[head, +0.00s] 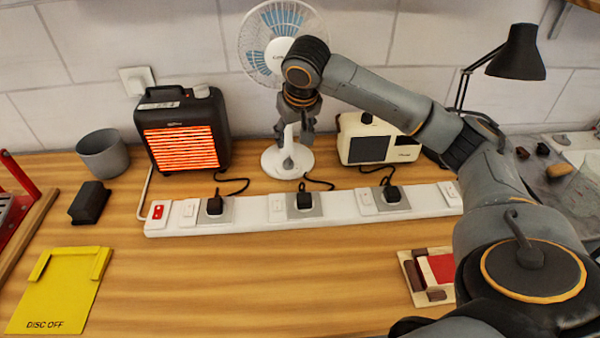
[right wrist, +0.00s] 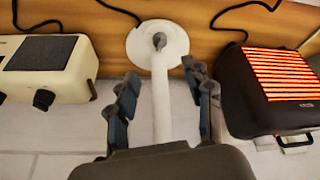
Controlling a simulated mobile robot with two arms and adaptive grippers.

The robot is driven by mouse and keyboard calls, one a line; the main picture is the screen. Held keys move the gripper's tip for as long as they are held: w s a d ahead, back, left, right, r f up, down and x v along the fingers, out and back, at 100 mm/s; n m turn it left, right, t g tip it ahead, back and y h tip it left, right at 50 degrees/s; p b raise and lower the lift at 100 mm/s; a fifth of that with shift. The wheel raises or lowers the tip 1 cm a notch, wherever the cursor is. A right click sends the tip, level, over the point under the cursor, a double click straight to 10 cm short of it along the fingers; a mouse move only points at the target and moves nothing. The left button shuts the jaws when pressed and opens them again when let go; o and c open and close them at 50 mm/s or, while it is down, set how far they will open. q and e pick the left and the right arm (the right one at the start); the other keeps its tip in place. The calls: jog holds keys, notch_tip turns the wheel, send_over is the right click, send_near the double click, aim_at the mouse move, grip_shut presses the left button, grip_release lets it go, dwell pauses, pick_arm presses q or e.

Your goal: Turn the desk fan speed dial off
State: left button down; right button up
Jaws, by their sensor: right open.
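The white desk fan (head: 270,155) stands at the back of the bench, its blue-bladed head at the top of the head view. Its grey speed dial (head: 288,164) sits on the round base; the dial also shows in the right wrist view (right wrist: 159,41). My right gripper (head: 295,132) is open and points down in front of the fan's stem, above the base. In the right wrist view its open fingers (right wrist: 160,85) lie either side of the white stem, with the dial beyond the fingertips. They appear empty and apart from the dial. My left gripper is not in view.
A glowing black heater (head: 183,120) stands left of the fan, and a cream appliance (head: 375,140) stands right of it. A white power strip (head: 250,212) with several plugs runs in front. A black lamp (head: 518,55) is at the right. The front middle bench is clear.

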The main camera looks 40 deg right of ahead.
aim_at(289, 161)
jog(key=p+x, duration=0.1)
jog(key=x, duration=1.1)
jog(key=shift+d, duration=0.1)
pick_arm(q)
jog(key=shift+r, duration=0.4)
pick_arm(e)
jog(key=shift+x, duration=0.75)
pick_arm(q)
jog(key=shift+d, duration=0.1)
pick_arm(e)
jog(key=shift+c, duration=0.2)
